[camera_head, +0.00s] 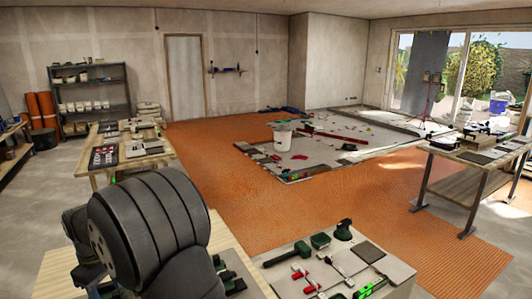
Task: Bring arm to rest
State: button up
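My arm's large dark rounded link fills the lower left of the head view, with a smaller joint behind it at the left edge. My gripper cannot be made out in this view. The arm hides part of the wooden table (222,240) below it. No held object shows.
A near table (400,280) at bottom centre carries red, green and black tools. A wooden bench (158,160) stands at left, a workbench (462,182) at right. An orange mat (210,150) covers much of the floor around a tiled area with a white bucket (283,138).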

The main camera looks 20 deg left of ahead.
notch_tip(320, 180, down, 8)
jog(key=shift+r, duration=0.2)
dwell(0.3)
notch_tip(320, 180, up, 17)
notch_tip(320, 180, down, 17)
jog(key=shift+f, duration=0.1)
jog(key=m, duration=1.2)
jog(key=shift+m, duration=2)
